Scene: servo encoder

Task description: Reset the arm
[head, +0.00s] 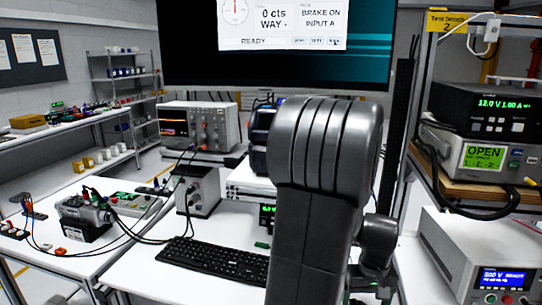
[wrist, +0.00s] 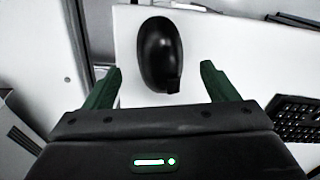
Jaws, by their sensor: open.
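My gripper (wrist: 160,88) shows in the wrist view with its two green fingers spread apart. It is open and holds nothing. A black computer mouse (wrist: 160,54) lies on the white table (wrist: 230,40), beyond and between the fingertips in that view. In the head view my own dark grey arm stands in the middle and covers part of the table; the gripper and the mouse do not show there.
A black keyboard (head: 215,261) lies on the table, left of my arm. A servo on the left (head: 83,215) has cables running from it. An oscilloscope (head: 199,126) and a large monitor (head: 180,50) stand behind. Stacked instruments (head: 480,110) are at right.

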